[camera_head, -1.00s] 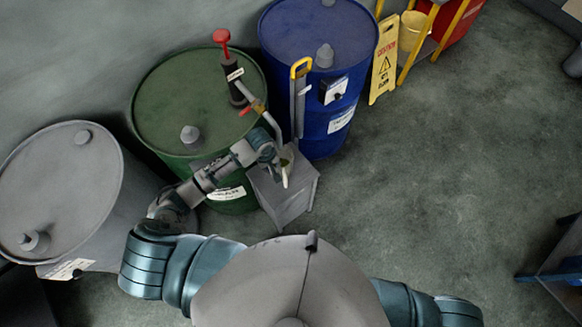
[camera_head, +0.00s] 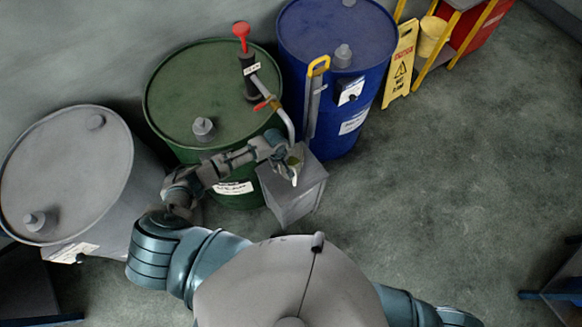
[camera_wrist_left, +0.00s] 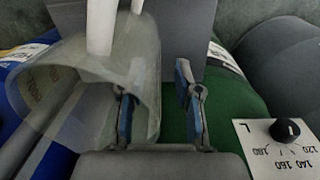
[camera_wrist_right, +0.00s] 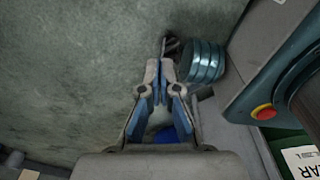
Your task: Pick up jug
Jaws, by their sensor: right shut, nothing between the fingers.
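The jug (camera_wrist_left: 95,80) is translucent and fills the upper left of the left wrist view. In the head view the small jug (camera_head: 297,161) stands on a grey box stand (camera_head: 290,193), under the pump spout. My left gripper (camera_wrist_left: 157,92) is open beside the jug. Its left finger overlaps the jug's edge, its right finger stands clear, and I cannot tell whether they touch the jug. In the head view my left gripper (camera_head: 282,157) is at the jug's left side, partly hidden. My right gripper (camera_wrist_right: 160,78) is shut and empty, away from the jug.
A green drum (camera_head: 180,120) carries the red-handled pump (camera_head: 248,68). A blue drum (camera_head: 340,110) stands behind the stand, a grey drum (camera_head: 70,180) at left. A yellow sign (camera_head: 401,62) stands upper right. The floor at right (camera_head: 460,170) is clear.

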